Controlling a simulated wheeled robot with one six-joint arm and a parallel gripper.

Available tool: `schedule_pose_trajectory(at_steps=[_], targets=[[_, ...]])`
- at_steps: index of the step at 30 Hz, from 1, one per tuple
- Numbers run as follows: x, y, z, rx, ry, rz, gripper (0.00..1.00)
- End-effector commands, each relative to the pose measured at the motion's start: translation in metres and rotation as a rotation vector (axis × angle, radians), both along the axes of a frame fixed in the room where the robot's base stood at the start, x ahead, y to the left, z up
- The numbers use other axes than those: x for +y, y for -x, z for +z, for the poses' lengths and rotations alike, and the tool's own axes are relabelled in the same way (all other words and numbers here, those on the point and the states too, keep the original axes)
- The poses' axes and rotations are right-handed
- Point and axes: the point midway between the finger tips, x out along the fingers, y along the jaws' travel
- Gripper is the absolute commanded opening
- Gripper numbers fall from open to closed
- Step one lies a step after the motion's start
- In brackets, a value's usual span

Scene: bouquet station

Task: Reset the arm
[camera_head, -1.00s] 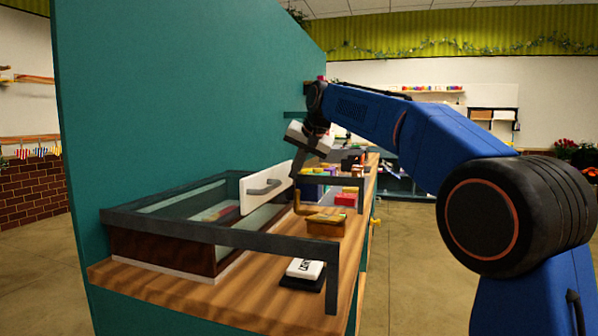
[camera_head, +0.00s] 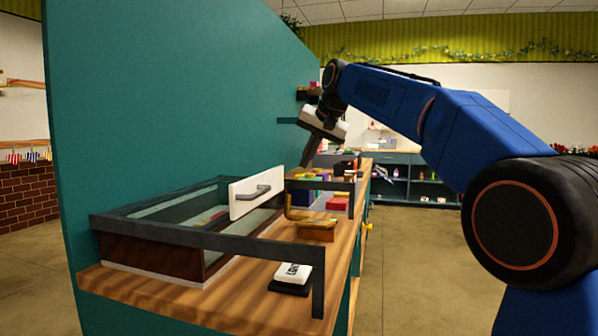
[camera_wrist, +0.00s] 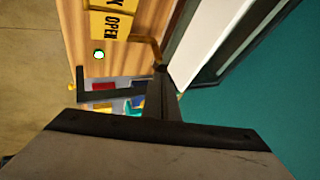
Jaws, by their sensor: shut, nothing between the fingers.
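My gripper (camera_head: 308,160) hangs from the end of my blue arm, above the wooden counter and beyond the white panel with a grey handle (camera_head: 256,194). Its fingers are shut with nothing between them and point down. In the wrist view the closed dark fingers (camera_wrist: 160,82) reach out over the counter, close in the picture to a bent brass-coloured piece; I cannot tell whether they touch anything.
A glass-topped case with a dark frame (camera_head: 205,238) stands on the counter (camera_head: 190,299). A teal wall (camera_head: 160,90) rises at left; floor is clear at right.

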Motion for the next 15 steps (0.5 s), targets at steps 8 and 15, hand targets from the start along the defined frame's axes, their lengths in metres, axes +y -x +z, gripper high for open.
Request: schedule_pose_trajectory(at_steps=[8,15], targets=[[-0.009,0.013,0.02,0.0,0.001,0.0,0.0],[-0.037,0.044,0.01,0.002,0.033,-0.002,0.0]])
